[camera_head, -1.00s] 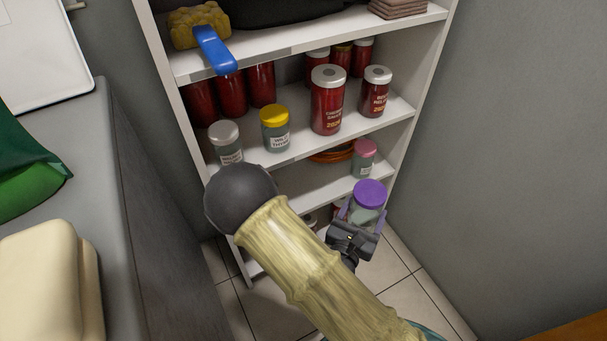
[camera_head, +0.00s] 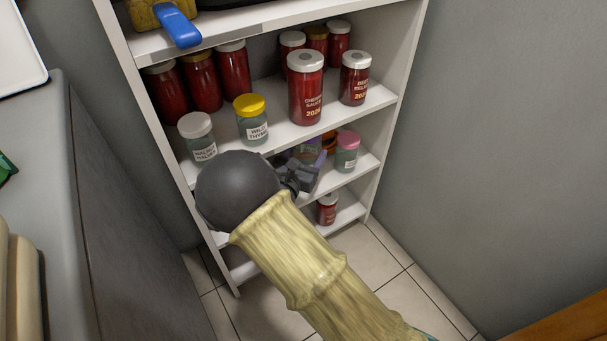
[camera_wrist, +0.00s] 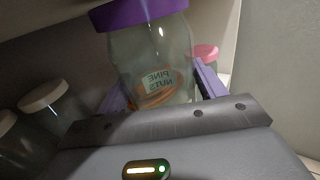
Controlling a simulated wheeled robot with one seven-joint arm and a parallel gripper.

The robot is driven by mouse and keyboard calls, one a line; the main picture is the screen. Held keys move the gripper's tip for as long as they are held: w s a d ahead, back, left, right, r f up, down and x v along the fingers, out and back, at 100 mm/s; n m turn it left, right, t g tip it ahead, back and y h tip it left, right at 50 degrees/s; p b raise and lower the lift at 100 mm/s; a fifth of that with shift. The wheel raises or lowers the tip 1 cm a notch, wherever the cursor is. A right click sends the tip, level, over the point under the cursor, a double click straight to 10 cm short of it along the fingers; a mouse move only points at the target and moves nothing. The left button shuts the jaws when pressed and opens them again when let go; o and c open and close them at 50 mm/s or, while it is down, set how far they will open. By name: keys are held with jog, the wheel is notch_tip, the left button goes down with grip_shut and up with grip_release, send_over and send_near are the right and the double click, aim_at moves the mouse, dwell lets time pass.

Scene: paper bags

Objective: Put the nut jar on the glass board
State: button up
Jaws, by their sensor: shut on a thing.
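The nut jar (camera_wrist: 149,62) is clear glass with a purple lid and a label reading "PINE NUTS" in mirrored letters. My gripper (camera_wrist: 160,90) is shut on it, a purple finger on each side. In the head view my gripper (camera_head: 308,163) is inside the shelf bay below the red-jar shelf, and my arm hides most of the jar. The jar looks upright; I cannot tell whether its base touches the shelf. An orange thing (camera_head: 329,143) lies behind it, partly hidden, and shows through its glass. I cannot tell whether this is the glass board.
A pink-lidded jar (camera_head: 347,153) stands close on the right in the same bay. White-lidded jars (camera_wrist: 50,112) stand at the left in the wrist view. The shelf above holds red jars (camera_head: 305,95), a yellow-lidded jar (camera_head: 252,125) and a white-lidded glass jar (camera_head: 198,140).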

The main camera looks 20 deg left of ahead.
jog(key=shift+w+a+f+b, duration=0.15)
jog(key=shift+f+b, duration=0.3)
jog(key=shift+f, duration=0.55)
notch_tip(320, 180, down, 5)
jog(key=b, duration=0.3)
jog(key=shift+b, duration=0.3)
jog(key=shift+a+f+b, duration=0.1)
jog(key=shift+b, duration=0.2)
jog(key=shift+w, duration=0.1)
jog(key=o, duration=1.2)
jog(key=shift+c, duration=0.2)
